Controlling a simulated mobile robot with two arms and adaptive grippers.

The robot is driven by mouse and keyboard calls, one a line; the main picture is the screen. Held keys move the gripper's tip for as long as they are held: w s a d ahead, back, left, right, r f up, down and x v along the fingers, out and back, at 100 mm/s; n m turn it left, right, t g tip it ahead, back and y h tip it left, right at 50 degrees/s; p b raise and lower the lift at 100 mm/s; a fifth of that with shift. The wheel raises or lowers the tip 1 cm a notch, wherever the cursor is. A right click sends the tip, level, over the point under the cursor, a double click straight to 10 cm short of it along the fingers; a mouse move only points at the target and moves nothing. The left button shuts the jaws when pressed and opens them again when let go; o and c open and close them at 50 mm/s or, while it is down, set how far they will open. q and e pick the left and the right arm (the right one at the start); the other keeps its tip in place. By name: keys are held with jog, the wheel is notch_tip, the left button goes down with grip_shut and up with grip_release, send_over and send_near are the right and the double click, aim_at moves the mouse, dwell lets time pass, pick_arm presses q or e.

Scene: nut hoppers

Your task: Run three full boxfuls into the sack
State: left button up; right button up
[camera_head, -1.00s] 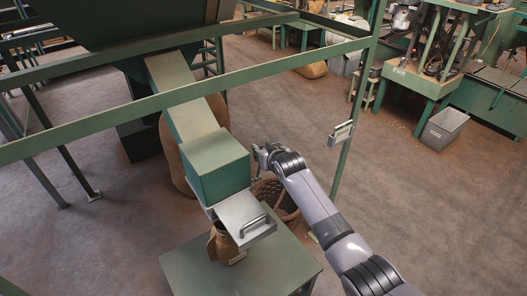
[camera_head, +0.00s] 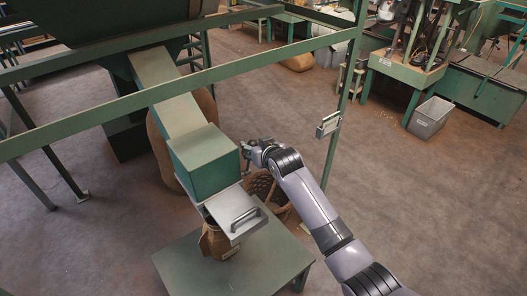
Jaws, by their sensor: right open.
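The green box (camera_head: 204,163) sits at the lower end of a sloping chute (camera_head: 167,98) that comes down from the big dark hopper (camera_head: 110,18). A metal slide plate (camera_head: 226,207) with a bar handle (camera_head: 246,219) sticks out below the box toward the front. A brown sack (camera_head: 213,240) stands under the plate on a green table (camera_head: 238,268); its upper part is hidden by the plate. My right gripper (camera_head: 247,150) is open and empty just right of the box, above and behind the handle. My left gripper is not in view.
A wicker basket (camera_head: 268,192) stands on the floor behind my right arm. A green rail (camera_head: 100,118) crosses in front of the chute, joined to a post (camera_head: 345,110) carrying a small tag holder (camera_head: 328,125). A grey bin (camera_head: 430,117) stands at the right. Open floor lies between.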

jog(key=v, duration=0.8)
dwell(0.9)
jog(key=s+d+f+g+h+b, duration=0.15)
jog(key=s+d+f, duration=0.35)
jog(key=f, duration=0.8)
jog(key=s+d+f+m+g, duration=0.15)
jog(key=s+f, duration=0.45)
jog(key=f, duration=0.7)
jog(key=s+d+f+g+h+b, duration=0.15)
jog(key=s+d+f, duration=0.35)
jog(key=f, duration=0.8)
jog(key=s+d+f+g, duration=0.2)
jog(key=s+d+f, duration=0.1)
jog(key=s+f, duration=0.55)
jog(key=s+d+f+g, duration=0.15)
jog(key=s+f, duration=0.45)
jog(key=s, duration=0.6)
jog(key=s+d+f+g, duration=0.1)
jog(key=s+d+f, duration=0.1)
jog(key=s, duration=0.8)
jog(key=s+d+f+g+h, duration=0.1)
jog(key=s+d+f, duration=0.2)
jog(key=s, duration=0.8)
jog(key=shift+d+f+b, duration=0.25)
jog(key=shift+f+b, duration=0.05)
jog(key=shift+f, duration=0.55)
jog(key=shift+s+a, duration=0.15)
jog(key=shift+s, duration=0.05)
